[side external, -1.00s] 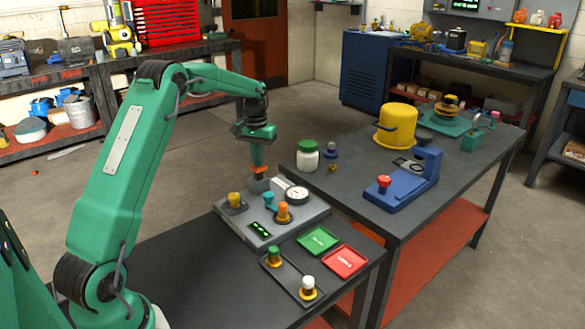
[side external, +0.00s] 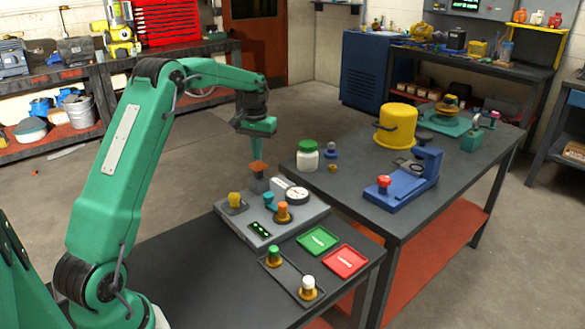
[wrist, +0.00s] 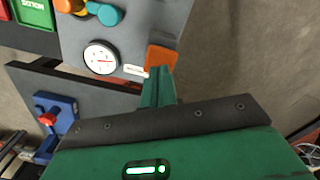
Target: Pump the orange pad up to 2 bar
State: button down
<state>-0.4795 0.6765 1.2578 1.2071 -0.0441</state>
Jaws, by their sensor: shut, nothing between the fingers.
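The orange pad (side external: 258,168) sits on a dark block at the back edge of the grey console (side external: 283,228). In the wrist view the pad (wrist: 161,57) lies just beyond my fingertips. My gripper (side external: 256,157) is shut and empty, pointing down right above the pad; in the wrist view its closed fingers (wrist: 160,72) overlap the pad's near edge. I cannot tell whether they touch it. The white round gauge (side external: 297,195) stands beside the pad and also shows in the wrist view (wrist: 101,57); its reading is too small to tell.
The console carries a yellow knob (side external: 235,200), a teal knob (side external: 269,199), an orange knob (side external: 283,209) and a small green-lit display (side external: 260,229). Green (side external: 318,240) and red (side external: 345,260) trays lie in front. A green-lidded jar (side external: 307,157) stands on the neighbouring table.

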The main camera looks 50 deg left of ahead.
aim_at(258, 164)
jog(key=shift+f, duration=0.1)
jog(key=shift+f, duration=1.8)
jog(key=shift+r, duration=1.95)
jog(key=shift+f, duration=0.3)
jog(key=shift+f, duration=1.65)
jog(key=shift+r, duration=1.95)
jog(key=shift+f, duration=0.25)
